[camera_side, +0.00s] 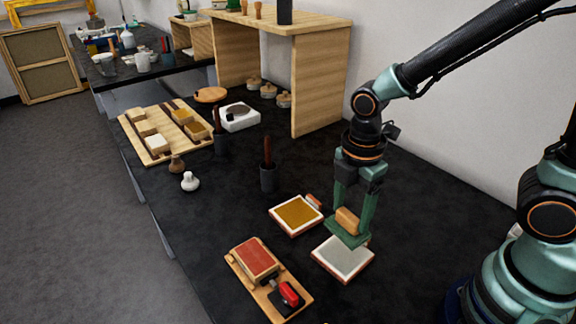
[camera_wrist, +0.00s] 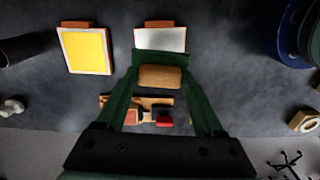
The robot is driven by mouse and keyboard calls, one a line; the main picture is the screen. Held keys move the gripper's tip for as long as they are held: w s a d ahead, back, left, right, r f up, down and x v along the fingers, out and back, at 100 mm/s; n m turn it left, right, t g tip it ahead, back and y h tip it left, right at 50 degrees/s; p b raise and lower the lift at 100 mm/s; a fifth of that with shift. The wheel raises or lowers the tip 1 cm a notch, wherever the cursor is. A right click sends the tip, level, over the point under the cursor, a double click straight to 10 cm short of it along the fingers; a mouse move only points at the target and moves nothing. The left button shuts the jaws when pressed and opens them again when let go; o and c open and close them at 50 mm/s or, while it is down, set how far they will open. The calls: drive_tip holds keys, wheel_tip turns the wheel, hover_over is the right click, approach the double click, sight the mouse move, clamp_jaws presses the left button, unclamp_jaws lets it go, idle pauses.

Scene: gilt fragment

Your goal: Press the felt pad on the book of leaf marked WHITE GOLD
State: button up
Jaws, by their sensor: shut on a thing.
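The felt pad, a dark green slab (camera_side: 345,238) with a wooden grip block (camera_side: 347,221), is held in my gripper (camera_side: 352,222). My gripper is shut on the wooden block, which also shows between the fingers in the wrist view (camera_wrist: 160,77). The pad is over the far part of a pale silver-white leaf book (camera_side: 342,262); I cannot tell whether it touches. That book also shows beyond the pad in the wrist view (camera_wrist: 161,39). A yellow-gold leaf book (camera_side: 297,214) lies to its left, apart. Any lettering on the books is unreadable.
A wooden tray (camera_side: 237,266) with a red-topped block and a red-and-black item lies at front left. Dark holders (camera_side: 267,180) with upright tools stand behind. A wooden shelf (camera_side: 322,95) and a compartment tray (camera_side: 155,157) are farther back. Bare dark table surrounds the books.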

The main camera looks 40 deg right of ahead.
sight(348, 232)
drive_tip(key=shift+f, duration=3)
drive_tip(key=shift+f, duration=0.55)
drive_tip(key=shift+r, duration=3.55)
